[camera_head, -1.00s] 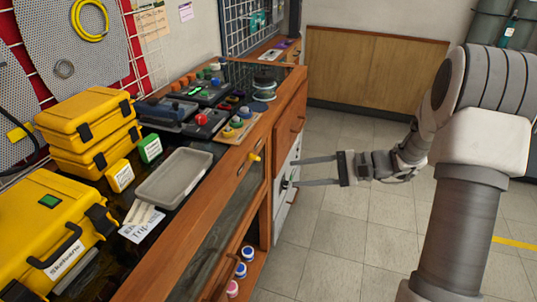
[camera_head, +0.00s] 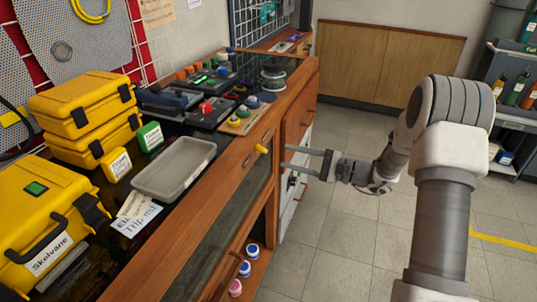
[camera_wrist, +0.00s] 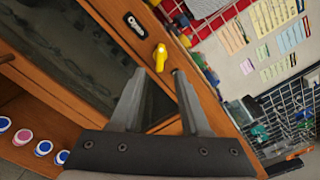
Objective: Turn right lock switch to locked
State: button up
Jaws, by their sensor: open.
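A yellow lock switch (camera_head: 262,149) sits on the wooden front rail of the bench, near its right part. In the wrist view the yellow switch (camera_wrist: 160,56) lies just beyond the fingertips, with a dark oval label plate (camera_wrist: 135,25) beside it that seems to read "Open". My gripper (camera_head: 286,158) is open and empty, out in front of the bench and to the right of the switch. In the wrist view my gripper (camera_wrist: 159,73) has its two fingers apart, pointing at the switch. The fingers appear not to touch it.
The wooden bench (camera_head: 190,235) holds yellow cases (camera_head: 45,215), a grey tray (camera_head: 175,168) and several devices. White drawers (camera_head: 290,200) are below on the right. Colored jars (camera_head: 244,268) stand on the lower shelf. The tiled floor on the right is open.

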aim_at(266, 151)
jog(key=b+x, duration=0.1)
jog(key=x, duration=0.6)
grip_shut()
